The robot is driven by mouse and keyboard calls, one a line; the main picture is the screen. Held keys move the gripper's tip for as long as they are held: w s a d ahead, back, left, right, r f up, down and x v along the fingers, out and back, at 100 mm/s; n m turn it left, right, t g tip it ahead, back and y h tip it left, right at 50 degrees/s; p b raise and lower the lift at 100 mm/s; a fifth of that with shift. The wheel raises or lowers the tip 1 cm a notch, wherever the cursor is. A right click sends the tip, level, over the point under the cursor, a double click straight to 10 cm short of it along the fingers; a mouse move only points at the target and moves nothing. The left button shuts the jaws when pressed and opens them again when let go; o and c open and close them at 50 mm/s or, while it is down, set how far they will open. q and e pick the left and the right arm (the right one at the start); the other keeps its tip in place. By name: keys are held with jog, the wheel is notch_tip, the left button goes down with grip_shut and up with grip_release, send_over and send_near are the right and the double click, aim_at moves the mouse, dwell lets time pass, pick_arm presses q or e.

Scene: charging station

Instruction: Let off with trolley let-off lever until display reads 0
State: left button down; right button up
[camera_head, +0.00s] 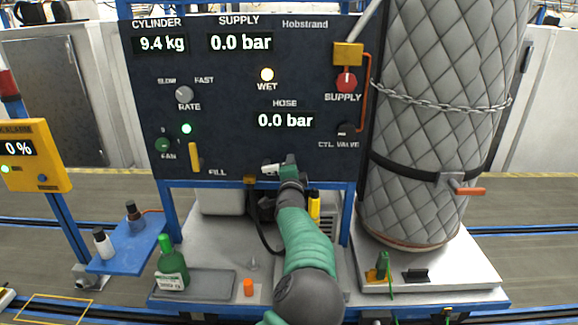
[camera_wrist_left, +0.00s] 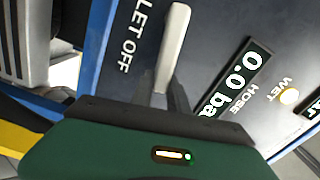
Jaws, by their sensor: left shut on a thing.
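The let-off lever is a pale grey handle (camera_wrist_left: 173,40) beside the LET OFF lettering in the left wrist view. In the head view its pale end (camera_head: 271,169) shows at the panel's lower edge. My left gripper (camera_head: 281,171) is shut on the lever, with its dark fingers (camera_wrist_left: 163,95) around the handle's lower part. The hose display (camera_head: 285,121) reads 0.0 bar; it also shows, partly covered, in the left wrist view (camera_wrist_left: 236,80). The supply display (camera_head: 240,42) reads 0.0 bar and the cylinder display (camera_head: 161,43) reads 9.4 kg. My right gripper is not in view.
A quilted grey tank (camera_head: 435,120) with a chain stands close on the right. A yellow box (camera_head: 34,155) reading 0 % stands at the left. A green bottle (camera_head: 170,264) stands on a tray at the lower left. The WET lamp (camera_head: 267,74) glows.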

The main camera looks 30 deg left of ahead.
pick_arm(q)
jog(key=shift+w+d+f+m+b, duration=0.1)
jog(key=shift+d+f+m+b, duration=0.05)
jog(key=shift+f+m+b, duration=0.9)
jog(key=shift+f+m, duration=0.15)
jog(key=shift+m, duration=0.2)
jog(key=c, duration=1.5)
grip_release()
jog(key=shift+o, duration=1.1)
jog(key=shift+w, duration=0.1)
jog(key=b+v, duration=0.1)
jog(key=v, duration=0.6)
jog(key=shift+d, duration=0.2)
jog(key=shift+a, duration=0.1)
